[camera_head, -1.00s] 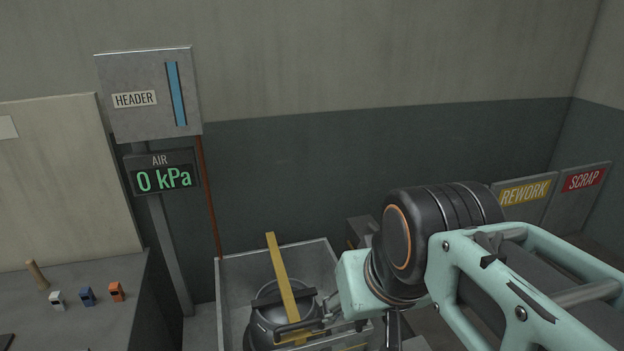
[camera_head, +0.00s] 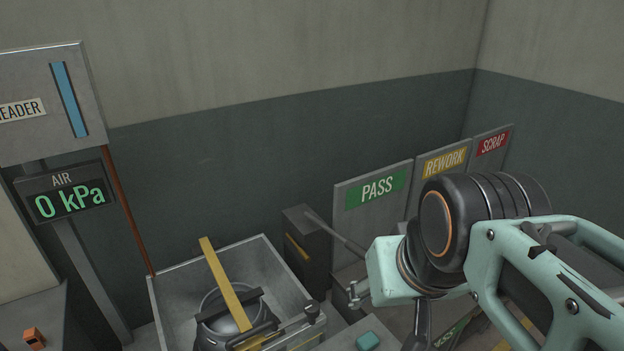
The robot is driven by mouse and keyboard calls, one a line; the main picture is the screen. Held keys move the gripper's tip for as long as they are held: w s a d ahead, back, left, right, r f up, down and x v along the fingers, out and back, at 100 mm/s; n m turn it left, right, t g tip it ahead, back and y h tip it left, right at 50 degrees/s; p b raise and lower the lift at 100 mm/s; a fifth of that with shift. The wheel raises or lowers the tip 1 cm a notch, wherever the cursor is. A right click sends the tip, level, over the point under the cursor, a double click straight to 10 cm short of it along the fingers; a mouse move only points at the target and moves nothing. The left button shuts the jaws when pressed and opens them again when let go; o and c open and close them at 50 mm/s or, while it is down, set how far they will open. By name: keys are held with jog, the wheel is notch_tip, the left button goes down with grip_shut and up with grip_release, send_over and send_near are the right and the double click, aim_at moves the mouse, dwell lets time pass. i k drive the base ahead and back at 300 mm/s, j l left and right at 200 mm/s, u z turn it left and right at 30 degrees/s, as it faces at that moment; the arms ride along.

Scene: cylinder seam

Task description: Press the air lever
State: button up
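A dark box (camera_head: 305,250) with a yellow stripe stands against the wall, right of the grey tank. A long grey rod (camera_head: 335,232), which looks like the air lever, slopes from its top down to the right. The rod's lower end reaches my wrist in the picture; I cannot tell whether they touch. The air display (camera_head: 66,193) reads 0 kPa. My arm comes in from the right. Only a dark part of what seems to be my gripper (camera_head: 418,322) shows under the wrist; its fingertips are hidden or out of frame.
The open grey tank (camera_head: 163,312) holds a dark round vessel (camera_head: 228,308) with a yellow bar (camera_head: 225,278) across it. A header box (camera_head: 50,100) hangs at the left. Pass (camera_head: 377,190), rework (camera_head: 445,163) and scrap (camera_head: 493,144) panels stand along the wall. A teal block (camera_head: 367,341) lies at the bottom.

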aim_at(356, 248)
jog(key=u, duration=1.55)
jog(key=l+z, duration=0.5)
jog(key=l, duration=0.25)
jog(key=i+l+z, duration=0.2)
